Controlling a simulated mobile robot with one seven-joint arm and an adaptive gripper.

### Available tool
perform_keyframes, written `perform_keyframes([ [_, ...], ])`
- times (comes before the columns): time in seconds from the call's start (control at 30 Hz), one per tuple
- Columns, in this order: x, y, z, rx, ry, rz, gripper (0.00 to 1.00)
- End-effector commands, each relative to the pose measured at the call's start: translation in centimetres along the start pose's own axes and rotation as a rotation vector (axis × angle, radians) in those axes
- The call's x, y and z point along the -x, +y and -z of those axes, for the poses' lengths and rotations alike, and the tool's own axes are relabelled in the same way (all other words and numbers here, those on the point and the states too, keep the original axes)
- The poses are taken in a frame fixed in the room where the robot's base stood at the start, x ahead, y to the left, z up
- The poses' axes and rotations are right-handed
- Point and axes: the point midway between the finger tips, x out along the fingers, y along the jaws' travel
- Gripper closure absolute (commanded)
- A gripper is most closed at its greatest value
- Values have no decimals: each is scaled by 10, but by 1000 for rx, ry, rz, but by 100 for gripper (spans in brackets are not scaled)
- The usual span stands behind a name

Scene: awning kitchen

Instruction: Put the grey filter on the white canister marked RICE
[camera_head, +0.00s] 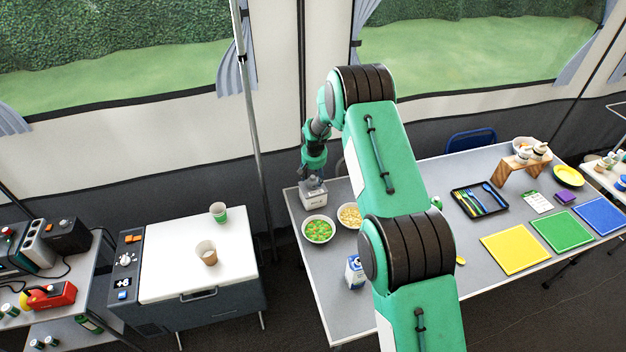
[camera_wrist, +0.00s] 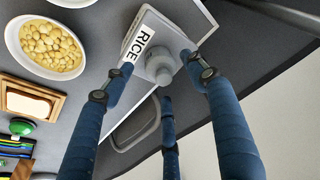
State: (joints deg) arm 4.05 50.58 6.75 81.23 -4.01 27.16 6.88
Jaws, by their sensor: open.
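The white canister (camera_head: 314,199) stands at the left end of the grey table; its RICE label faces my camera in the wrist view (camera_wrist: 137,44). A light grey rounded piece, apparently the grey filter (camera_wrist: 160,66), sits on top of the canister. My gripper (camera_head: 313,180) is right above the canister, pointing down. In the wrist view my gripper (camera_wrist: 162,78) has its blue fingers spread around the grey piece, with gaps visible between them and it. Exact contact between the piece and the canister lid is hidden.
A bowl of green and orange food (camera_head: 319,231) and a bowl of beige pieces (camera_head: 350,215) stand close to the canister. A blue and white carton (camera_head: 355,271) stands nearer the front. A tent pole (camera_head: 254,110) rises left of the table.

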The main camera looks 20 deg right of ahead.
Motion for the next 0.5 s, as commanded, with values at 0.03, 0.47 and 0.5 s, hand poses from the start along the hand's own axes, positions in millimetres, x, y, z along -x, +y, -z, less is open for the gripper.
perform_keyframes([
  [0.03,9,0,1,0,1,0,43],
  [0.47,68,0,1,0,1,0,43],
  [0.5,71,0,1,0,1,0,43],
])
